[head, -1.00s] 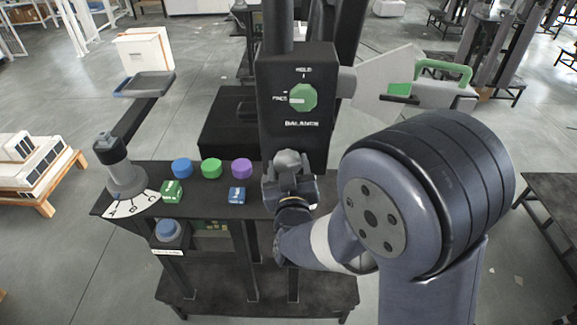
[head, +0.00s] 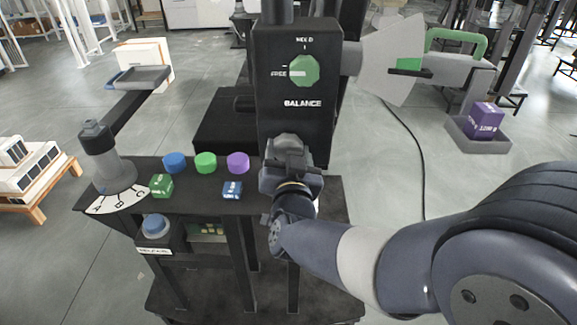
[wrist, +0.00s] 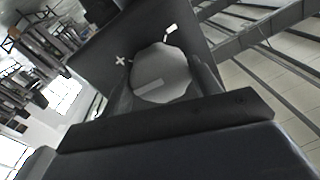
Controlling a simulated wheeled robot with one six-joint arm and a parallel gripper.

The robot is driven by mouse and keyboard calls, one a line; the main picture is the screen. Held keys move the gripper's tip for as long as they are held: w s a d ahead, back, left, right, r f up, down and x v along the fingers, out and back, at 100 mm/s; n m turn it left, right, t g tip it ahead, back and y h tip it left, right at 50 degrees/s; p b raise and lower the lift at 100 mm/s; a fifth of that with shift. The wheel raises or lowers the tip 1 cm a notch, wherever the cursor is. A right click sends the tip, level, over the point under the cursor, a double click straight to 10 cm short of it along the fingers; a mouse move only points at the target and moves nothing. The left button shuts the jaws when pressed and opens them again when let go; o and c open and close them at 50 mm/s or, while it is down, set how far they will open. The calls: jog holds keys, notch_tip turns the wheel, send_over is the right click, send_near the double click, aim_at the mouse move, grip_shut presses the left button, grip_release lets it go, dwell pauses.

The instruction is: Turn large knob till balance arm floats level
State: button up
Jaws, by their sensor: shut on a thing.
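The large knob (wrist: 160,75) is a grey scalloped disc with a pale bar, on a black face with a plus mark to its left and a minus-like mark above right. My gripper (wrist: 163,88) is shut on it, a finger on each side. In the head view my gripper (head: 288,152) is at the black column below the word BALANCE and hides the knob. The grey balance arm (head: 455,80) reaches right from the column. Its black pointer (head: 412,73) lies at the lower edge of the green patch (head: 408,63) on the grey fan scale (head: 385,50).
A green dial (head: 304,70) on the column has its white bar towards FREE. A purple box (head: 485,118) sits in a grey tray (head: 465,132) at right.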

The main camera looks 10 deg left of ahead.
jog(key=shift+m+b, duration=1)
jog(key=o, duration=1)
jog(key=shift+c, duration=0.2)
jog(key=shift+s, duration=0.1)
jog(key=v, duration=1)
jog(key=shift+s, duration=0.3)
jog(key=shift+w+f, duration=0.1)
jog(key=shift+w, duration=0.05)
